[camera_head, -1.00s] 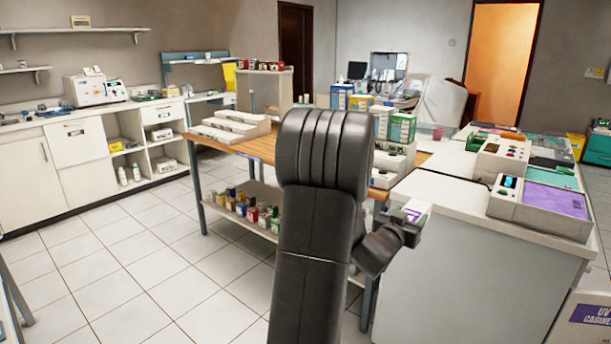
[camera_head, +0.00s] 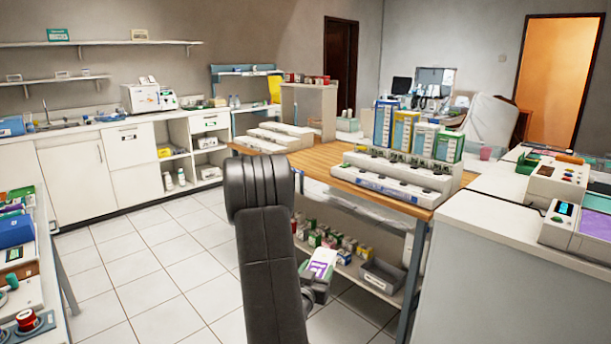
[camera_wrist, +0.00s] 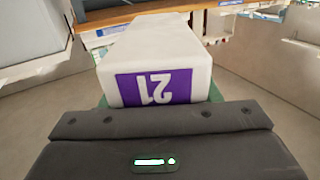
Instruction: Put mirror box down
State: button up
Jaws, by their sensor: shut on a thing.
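The mirror box is a small white carton with a purple patch (camera_head: 319,264). In the head view it sits at the end of my arm, low in the middle of the picture, in front of the wooden table. In the wrist view the box (camera_wrist: 155,60) fills the upper middle, with "21" upside down on its purple label. My gripper (camera_head: 318,284) is shut on the box and holds it in the air. The fingertips are mostly hidden behind the box and the wrist housing.
A wooden-topped table (camera_head: 345,189) carries white stepped racks (camera_head: 392,186) and several upright cartons. Its lower shelf holds small bottles and a grey bin (camera_head: 382,275). White counters stand at right (camera_head: 500,225) and back left. A cluttered bench (camera_head: 50,285) is at the left edge. Tiled floor between is clear.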

jog(key=a+p, duration=0.1)
jog(key=a+y, duration=0.1)
jog(key=a, duration=0.1)
jog(key=shift+s+r+n+p, duration=0.15)
jog(key=shift+s+n+p, duration=0.25)
jog(key=shift+d+r+p, duration=0.1)
jog(key=shift+r+p, duration=0.15)
jog(key=shift+p, duration=0.3)
jog(key=r+p, duration=0.1)
jog(key=p, duration=0.1)
jog(key=y+p, duration=0.1)
jog(key=p, duration=0.1)
jog(key=r+n+y+p, duration=0.1)
jog(key=p, duration=0.1)
jog(key=shift+s+d+r+t, duration=0.15)
jog(key=shift+s+r+t, duration=0.15)
jog(key=shift+r+t, duration=0.1)
jog(key=p, duration=0.1)
jog(key=r+n+y+p, duration=0.1)
jog(key=p, duration=0.1)
jog(key=shift+s, duration=0.3)
jog(key=y+p, duration=0.1)
jog(key=p, duration=0.1)
jog(key=s+r+n+p, duration=0.1)
jog(key=p, duration=0.1)
jog(key=shift+a+y, duration=0.25)
jog(key=shift+y, duration=0.15)
jog(key=s+f, duration=0.5)
jog(key=f, duration=0.1)
jog(key=shift+s+f, duration=0.1)
